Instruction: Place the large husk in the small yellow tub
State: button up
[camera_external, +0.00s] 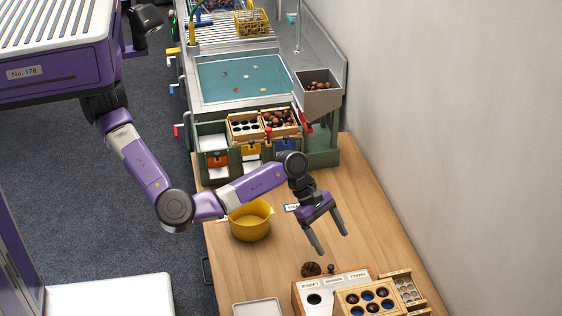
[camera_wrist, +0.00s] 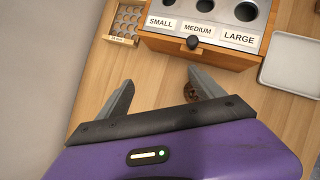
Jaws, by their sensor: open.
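The large husk (camera_external: 311,269) is a dark brown, rough, round piece on the wooden table in front of the sorting box. In the wrist view the husk (camera_wrist: 189,92) shows as a brown bit beside the right finger, which hides part of it. The small yellow tub (camera_external: 250,223) stands on the table to the left of my gripper, and no contents can be made out. My gripper (camera_external: 334,243) is open and empty, pointing down above the table near the husk. In the wrist view my gripper (camera_wrist: 161,78) has its fingers wide apart with bare table between them.
The sorting box (camera_wrist: 206,55) is labelled small, medium and large, with a dark knob (camera_wrist: 193,42) on its front. A white tray (camera_wrist: 292,65) lies beside it. A chestnut tray (camera_external: 340,300) is at the front edge. A green stand (camera_external: 322,150) is behind.

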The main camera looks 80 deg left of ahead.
aim_at(310, 264)
jog(key=s+f+g, duration=0.1)
jog(key=s, duration=0.1)
jog(key=s+a+f+m+g, duration=0.1)
jog(key=s+f, duration=0.1)
jog(key=s+a+f+m+g+y, duration=0.1)
jog(key=s, duration=0.1)
jog(key=shift+s+f, duration=0.15)
jog(key=shift+s, duration=0.05)
jog(key=shift+m, duration=0.3)
jog(key=shift+x, duration=3.9)
jog(key=shift+d, duration=0.1)
jog(key=shift+c, duration=0.3)
jog(key=c, duration=1.6)
jog(key=shift+o, duration=0.2)
jog(key=shift+r, duration=0.25)
